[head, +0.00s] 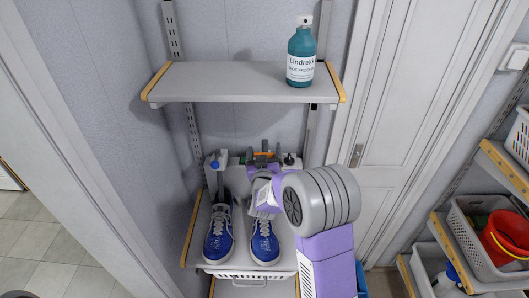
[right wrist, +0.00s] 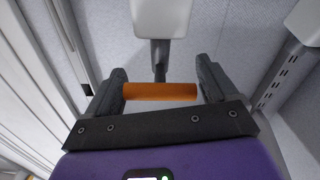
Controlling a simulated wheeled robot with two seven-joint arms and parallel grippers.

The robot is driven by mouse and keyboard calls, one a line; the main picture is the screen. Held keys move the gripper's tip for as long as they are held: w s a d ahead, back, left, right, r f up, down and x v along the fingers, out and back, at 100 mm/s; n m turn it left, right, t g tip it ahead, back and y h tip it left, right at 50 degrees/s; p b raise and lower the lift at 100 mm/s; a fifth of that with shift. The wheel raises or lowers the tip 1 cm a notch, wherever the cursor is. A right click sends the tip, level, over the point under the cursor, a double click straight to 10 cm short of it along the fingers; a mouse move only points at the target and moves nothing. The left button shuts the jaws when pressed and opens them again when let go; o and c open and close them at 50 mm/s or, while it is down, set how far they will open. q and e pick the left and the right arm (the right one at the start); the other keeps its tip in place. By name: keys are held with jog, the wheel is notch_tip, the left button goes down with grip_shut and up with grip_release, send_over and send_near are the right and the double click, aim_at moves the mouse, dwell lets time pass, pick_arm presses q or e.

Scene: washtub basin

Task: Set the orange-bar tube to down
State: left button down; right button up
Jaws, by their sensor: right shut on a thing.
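The orange bar (right wrist: 160,91) lies crosswise between the two dark fingers of my right gripper (right wrist: 160,88), which is shut on it with a finger at each end. A dark stem (right wrist: 159,62) runs from the bar to a pale tube-like part (right wrist: 160,18) above it in the right wrist view. In the head view the orange bar (head: 263,154) shows at the back of the lower shelf, and my right gripper (head: 264,150) reaches it from the front. My purple and grey right arm hides much of the tube below the bar. My left gripper is in neither view.
A pair of blue shoes (head: 218,238) stands on the lower shelf (head: 192,245), left of my arm. A blue-tipped post (head: 215,165) and a dark knob (head: 289,159) flank the bar. The upper shelf (head: 225,82) carries a teal bottle (head: 301,55). Baskets (head: 480,235) stand at right.

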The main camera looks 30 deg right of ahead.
jog(key=f+b, duration=0.2)
jog(key=s+f+b, duration=0.1)
jog(key=f, duration=0.1)
jog(key=shift+a+f, duration=0.1)
jog(key=shift+a, duration=0.3)
jog(key=o, duration=1.3)
jog(key=shift+c, duration=0.2)
jog(key=v, duration=0.7)
jog(key=shift+s+a+b, duration=0.2)
jog(key=shift+s+b, duration=0.05)
jog(key=shift+b, duration=0.15)
